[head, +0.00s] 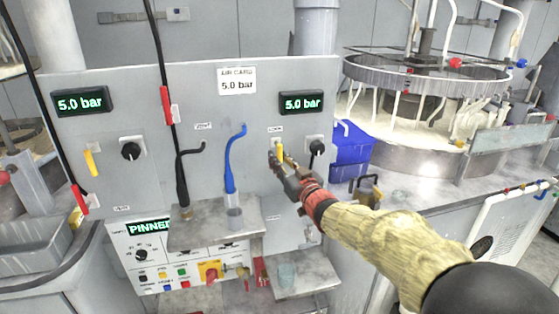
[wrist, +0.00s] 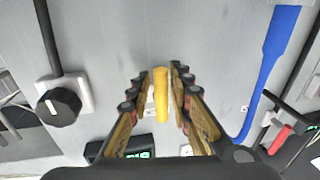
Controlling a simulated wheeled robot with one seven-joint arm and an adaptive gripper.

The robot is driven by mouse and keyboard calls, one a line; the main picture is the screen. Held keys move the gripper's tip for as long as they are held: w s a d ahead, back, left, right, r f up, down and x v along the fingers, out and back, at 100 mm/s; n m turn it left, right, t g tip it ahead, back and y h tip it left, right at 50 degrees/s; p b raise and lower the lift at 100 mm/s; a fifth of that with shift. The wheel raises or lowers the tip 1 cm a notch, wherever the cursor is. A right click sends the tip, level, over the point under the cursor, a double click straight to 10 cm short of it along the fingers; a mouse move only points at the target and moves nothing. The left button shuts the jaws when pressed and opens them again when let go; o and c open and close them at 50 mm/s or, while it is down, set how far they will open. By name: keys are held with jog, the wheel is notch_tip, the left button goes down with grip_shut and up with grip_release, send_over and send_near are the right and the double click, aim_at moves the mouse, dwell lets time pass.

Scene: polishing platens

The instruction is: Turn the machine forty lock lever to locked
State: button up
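A yellow lever (head: 280,149) is on the grey panel, below a small label and beside a black knob. In the wrist view the yellow lever (wrist: 162,96) stands between the fingers of my gripper (wrist: 161,92). The fingers are open, with a gap visible on each side of the lever. In the head view my gripper (head: 281,161) is at the lever and hides part of its lower end. A second yellow lever (head: 92,162) is on the left part of the panel. The small labels are too small to read.
A blue hose (head: 233,160) hangs left of my gripper, above a grey shelf (head: 210,228). The black knob (head: 316,147) is close on the right. A blue bin (head: 350,148) stands beyond it. A green display (head: 149,228) below reads PINNED, partly cut off.

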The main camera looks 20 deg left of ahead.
jog(key=shift+o, duration=1.1)
jog(key=shift+s+d, duration=0.1)
jog(key=shift+s, duration=0.05)
jog(key=v, duration=1.1)
jog(key=shift+s+d, duration=0.2)
jog(key=shift+s, duration=0.1)
